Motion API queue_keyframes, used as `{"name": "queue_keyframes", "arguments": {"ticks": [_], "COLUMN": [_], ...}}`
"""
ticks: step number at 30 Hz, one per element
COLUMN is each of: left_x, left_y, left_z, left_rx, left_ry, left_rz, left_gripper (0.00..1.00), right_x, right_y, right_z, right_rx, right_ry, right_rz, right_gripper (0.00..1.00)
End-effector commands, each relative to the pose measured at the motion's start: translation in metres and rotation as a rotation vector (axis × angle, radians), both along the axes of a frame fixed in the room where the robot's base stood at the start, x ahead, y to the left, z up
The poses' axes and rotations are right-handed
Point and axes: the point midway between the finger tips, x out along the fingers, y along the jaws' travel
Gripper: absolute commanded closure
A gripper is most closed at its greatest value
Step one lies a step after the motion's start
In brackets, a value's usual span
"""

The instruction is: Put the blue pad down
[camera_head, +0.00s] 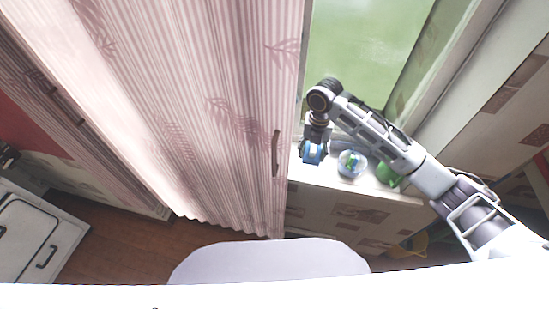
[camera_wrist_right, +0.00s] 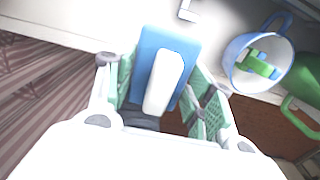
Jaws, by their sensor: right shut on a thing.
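The blue pad (camera_wrist_right: 148,48) is a flat blue piece with a raised white strip on its face. In the right wrist view it sits between the two green-lined fingers of my right gripper (camera_wrist_right: 163,98), which is shut on it. In the head view the blue pad (camera_head: 312,153) shows small at the end of my right gripper (camera_head: 313,142), at the left end of the white ledge (camera_head: 338,180) by the window. I cannot tell whether the pad touches the ledge. My left gripper is not in view.
A white mug with a blue rim and handle (camera_wrist_right: 233,66) holds something green, close to the right of the pad. A green vessel (camera_wrist_right: 305,78) stands beyond it; both are on the ledge. A pink striped curtain-like panel (camera_head: 200,110) with a handle is left of the gripper.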

Motion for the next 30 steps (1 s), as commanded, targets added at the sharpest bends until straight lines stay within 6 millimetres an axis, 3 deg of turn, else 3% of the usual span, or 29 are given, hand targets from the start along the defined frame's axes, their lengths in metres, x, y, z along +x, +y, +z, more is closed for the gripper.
{"name": "queue_keyframes", "arguments": {"ticks": [5,18,30], "left_x": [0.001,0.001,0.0], "left_y": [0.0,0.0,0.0], "left_z": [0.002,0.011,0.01], "left_rx": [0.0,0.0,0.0], "left_ry": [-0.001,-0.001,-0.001], "left_rz": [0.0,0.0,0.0], "left_gripper": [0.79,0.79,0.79], "right_x": [0.0,0.0,0.0], "right_y": [0.0,0.0,0.0], "right_z": [-0.009,-0.059,-0.063], "right_rx": [0.001,0.0,0.0], "right_ry": [0.002,0.001,0.0], "right_rz": [-0.001,-0.002,-0.001], "right_gripper": [0.66,0.66,0.66]}}
